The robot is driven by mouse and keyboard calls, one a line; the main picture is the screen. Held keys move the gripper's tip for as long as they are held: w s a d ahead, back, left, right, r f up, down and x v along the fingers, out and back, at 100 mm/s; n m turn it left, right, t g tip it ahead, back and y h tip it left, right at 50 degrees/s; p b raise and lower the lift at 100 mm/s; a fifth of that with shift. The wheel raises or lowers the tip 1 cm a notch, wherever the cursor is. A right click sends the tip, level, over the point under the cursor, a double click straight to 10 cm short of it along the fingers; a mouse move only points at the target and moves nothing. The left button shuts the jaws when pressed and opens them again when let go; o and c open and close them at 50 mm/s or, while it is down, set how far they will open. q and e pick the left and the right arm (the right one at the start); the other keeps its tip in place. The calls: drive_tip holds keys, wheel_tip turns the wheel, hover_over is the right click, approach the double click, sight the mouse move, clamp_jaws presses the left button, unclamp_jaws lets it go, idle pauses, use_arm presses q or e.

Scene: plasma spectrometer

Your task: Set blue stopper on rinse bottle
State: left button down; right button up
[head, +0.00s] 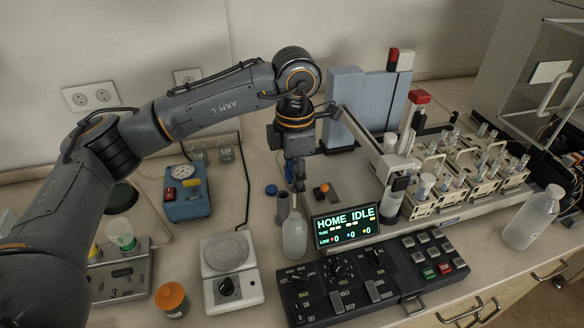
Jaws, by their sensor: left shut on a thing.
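My left gripper (297,187) points straight down, shut, just above and behind the neck of a translucent white bottle (294,236). The thing between its fingertips is too small and hidden to make out. The bottle stands upright on the bench, left of the display; I cannot tell whether the fingertips touch its neck. A small round blue stopper-like piece (271,190) shows left of the fingertips, apart from them. Another translucent bottle (533,218) with a pale top stands at the far right. My right gripper is not in view.
A grey cup (282,205) is close beside the bottle. The lit display (346,228) and black control panel (372,275) lie right and in front. A white scale (231,270), a blue gauge box (186,193) and an orange-lidded jar (172,298) are left. Vial racks (433,208) fill the right.

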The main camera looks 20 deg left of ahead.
use_arm(q)
drive_tip(key=shift+f, duration=0.7)
drive_tip(key=shift+f+b, duration=0.1)
drive_tip(key=shift+b, duration=0.2)
drive_tip(key=shift+d, duration=0.15)
drive_tip(key=shift+f, duration=0.15)
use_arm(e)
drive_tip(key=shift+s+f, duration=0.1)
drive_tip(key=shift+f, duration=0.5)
use_arm(q)
drive_tip(key=shift+f+b, duration=0.2)
drive_tip(key=shift+b, duration=0.1)
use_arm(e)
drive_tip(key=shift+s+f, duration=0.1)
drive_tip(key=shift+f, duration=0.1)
use_arm(q)
drive_tip(key=shift+f, duration=0.15)
drive_tip(key=shift+f+b, duration=0.4)
drive_tip(key=shift+b, duration=0.05)
drive_tip(key=shift+f, duration=0.2)
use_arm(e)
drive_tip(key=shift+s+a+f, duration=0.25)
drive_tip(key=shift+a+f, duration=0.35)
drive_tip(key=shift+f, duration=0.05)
